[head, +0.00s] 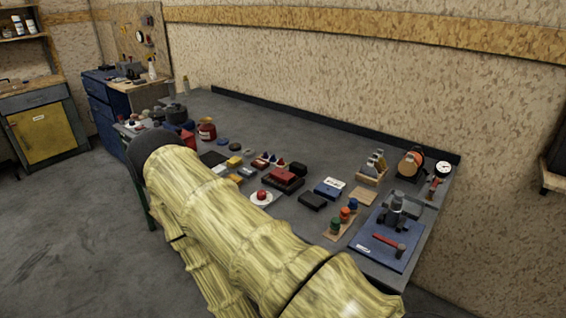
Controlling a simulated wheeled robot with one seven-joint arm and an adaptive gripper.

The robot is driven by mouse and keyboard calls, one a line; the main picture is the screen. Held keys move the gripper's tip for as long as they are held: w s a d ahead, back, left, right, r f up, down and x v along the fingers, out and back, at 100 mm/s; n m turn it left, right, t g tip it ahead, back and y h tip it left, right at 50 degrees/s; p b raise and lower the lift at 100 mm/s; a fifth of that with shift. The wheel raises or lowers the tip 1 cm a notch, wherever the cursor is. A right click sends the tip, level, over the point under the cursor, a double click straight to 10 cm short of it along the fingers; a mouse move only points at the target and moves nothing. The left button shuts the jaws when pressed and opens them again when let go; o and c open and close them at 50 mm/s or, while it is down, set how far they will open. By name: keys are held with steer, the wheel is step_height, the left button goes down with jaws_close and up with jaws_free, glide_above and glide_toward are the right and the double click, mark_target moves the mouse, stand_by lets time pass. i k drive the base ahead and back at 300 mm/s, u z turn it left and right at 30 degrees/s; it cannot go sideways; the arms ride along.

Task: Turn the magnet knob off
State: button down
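A small white round dial gauge (442,168) stands at the far right end of the grey workbench, close to the back edge. A small reddish part (434,183) shows just below it. The magnet knob cannot be made out for certain at this size. My pale yellow, ribbed arm crosses the foreground from lower right to upper left. My gripper cannot be seen in this view.
The workbench (250,113) is crowded with small items. A blue mat (372,250) with a red hammer (384,242) lies at the near right corner. An orange-and-grey reel-like thing (411,163) stands left of the gauge. Open floor (75,220) lies at the left.

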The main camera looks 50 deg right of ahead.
mark_target(261, 195)
steer(key=z, duration=0.95)
steer(key=k, duration=0.65)
steer(key=u, duration=0.5)
steer(key=i, duration=1.05)
steer(key=z, duration=0.7)
